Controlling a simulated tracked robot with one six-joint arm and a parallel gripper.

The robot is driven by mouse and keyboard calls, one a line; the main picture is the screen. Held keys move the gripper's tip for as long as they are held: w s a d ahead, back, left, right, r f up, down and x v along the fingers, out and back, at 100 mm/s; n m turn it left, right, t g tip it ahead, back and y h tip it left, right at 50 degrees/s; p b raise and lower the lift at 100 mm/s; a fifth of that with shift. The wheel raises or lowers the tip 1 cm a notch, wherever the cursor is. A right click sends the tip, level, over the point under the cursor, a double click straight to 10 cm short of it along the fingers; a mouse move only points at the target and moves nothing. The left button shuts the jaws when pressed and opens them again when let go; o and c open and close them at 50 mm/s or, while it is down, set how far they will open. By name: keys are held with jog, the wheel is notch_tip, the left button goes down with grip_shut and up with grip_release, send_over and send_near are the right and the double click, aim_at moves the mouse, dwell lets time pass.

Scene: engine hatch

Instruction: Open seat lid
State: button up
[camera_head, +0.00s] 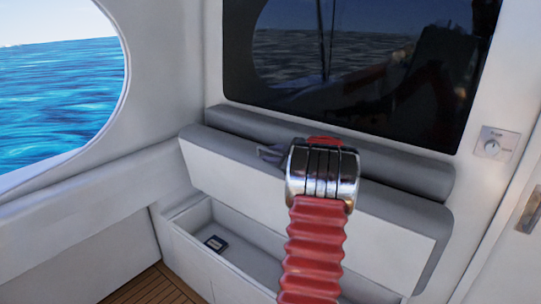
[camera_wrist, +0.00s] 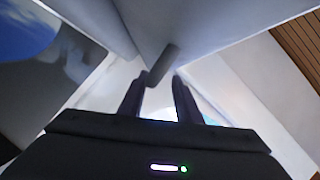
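The seat lid (camera_head: 225,170) stands tilted up in the head view, its white face toward me and a grey cushion edge along its top and right end. Below it the seat box (camera_head: 230,236) is open to view. My gripper (camera_head: 268,153) is at the lid's upper edge, left of my wrist, and is partly hidden by it. In the wrist view the two dark fingers of my gripper (camera_wrist: 158,88) are apart, with a light gap between them. A grey edge piece (camera_wrist: 162,64) lies just beyond the fingertips; I cannot tell whether they touch it.
A small dark blue item (camera_head: 215,243) lies in the seat box. A grey backrest (camera_head: 400,168) and a dark window (camera_head: 350,70) are behind the lid. A knob panel (camera_head: 495,145) is on the right wall. Wooden floor (camera_head: 150,288) shows at lower left.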

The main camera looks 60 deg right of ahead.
jog(key=v, duration=1.2)
jog(key=shift+s, duration=0.15)
jog(key=w+a+r+m+h, duration=0.2)
jog(key=w+a+r, duration=0.45)
jog(key=a, duration=0.25)
jog(key=w+a+r+m+h, duration=0.2)
jog(key=w+a+r, duration=0.45)
jog(key=a, duration=0.25)
jog(key=s+a+f+m+g, duration=0.2)
jog(key=a+g, duration=0.1)
jog(key=a, duration=1.1)
jog(key=s+a+f+g+y, duration=0.1)
jog(key=s+a+f, duration=0.3)
jog(key=a, duration=0.6)
jog(key=s+a+f+n+g+y, duration=0.1)
jog(key=s+a+f+y, duration=0.3)
jog(key=s+a, duration=0.4)
jog(key=s+a+f+n+g+y, duration=0.1)
jog(key=s+a+f+g+y, duration=0.2)
jog(key=a, duration=1)
jog(key=s+f, duration=0.3)
jog(key=shift+s, duration=0.2)
